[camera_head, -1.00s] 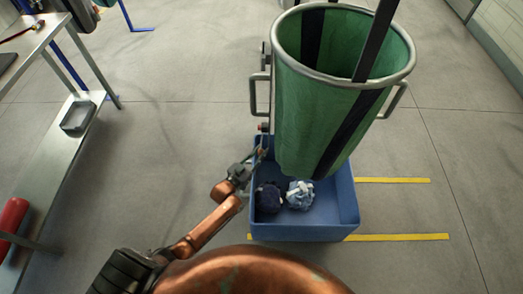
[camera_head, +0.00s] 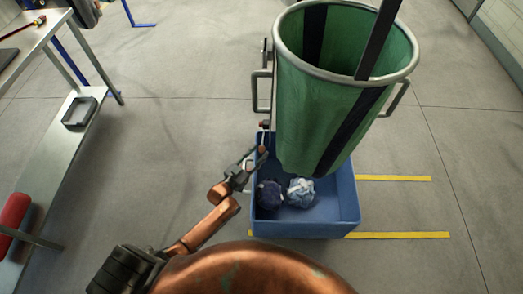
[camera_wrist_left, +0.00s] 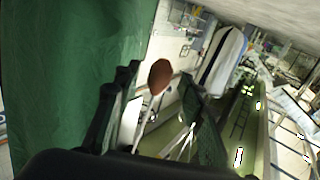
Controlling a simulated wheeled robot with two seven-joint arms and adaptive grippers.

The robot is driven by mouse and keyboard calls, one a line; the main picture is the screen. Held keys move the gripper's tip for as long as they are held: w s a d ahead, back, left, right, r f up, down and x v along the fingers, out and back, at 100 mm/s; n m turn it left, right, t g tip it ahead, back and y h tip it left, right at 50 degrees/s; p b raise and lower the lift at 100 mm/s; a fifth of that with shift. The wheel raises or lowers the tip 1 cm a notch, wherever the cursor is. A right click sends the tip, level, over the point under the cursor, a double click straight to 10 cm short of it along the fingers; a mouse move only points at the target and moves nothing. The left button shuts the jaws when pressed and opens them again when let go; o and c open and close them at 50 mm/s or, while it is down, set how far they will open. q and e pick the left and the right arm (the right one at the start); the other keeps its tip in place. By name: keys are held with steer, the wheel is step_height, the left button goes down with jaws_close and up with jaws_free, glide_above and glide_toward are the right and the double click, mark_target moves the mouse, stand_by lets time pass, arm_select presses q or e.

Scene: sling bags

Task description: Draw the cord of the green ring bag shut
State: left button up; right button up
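The green ring bag (camera_head: 300,120) hangs mouth up from dark straps, with a grey metal ring (camera_head: 345,82) around its open mouth. On its left side a short pull cord hangs from a small red-and-grey fitting (camera_head: 265,124) and ends in a reddish-brown knob (camera_head: 263,149). My left gripper (camera_head: 257,157) is open at the knob, beside the bag's lower left. In the left wrist view the knob (camera_wrist_left: 160,76) shows between the spread fingertips, with a gap on each side; whether it is fully between them I cannot tell. My right gripper is not in view.
A blue crate (camera_head: 305,230) stands on the floor under the bag, holding a dark bundle (camera_head: 269,194) and a pale blue bundle (camera_head: 300,191). Metal handles (camera_head: 260,92) stick out beside the bag. A metal bench (camera_head: 45,150) stands at the left, with clear floor between.

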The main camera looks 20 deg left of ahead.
arm_select(q)
steer(key=v, duration=0.9)
steer(key=shift+s, duration=0.2)
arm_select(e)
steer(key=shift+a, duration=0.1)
arm_select(q)
steer(key=shift+a+f, duration=0.1)
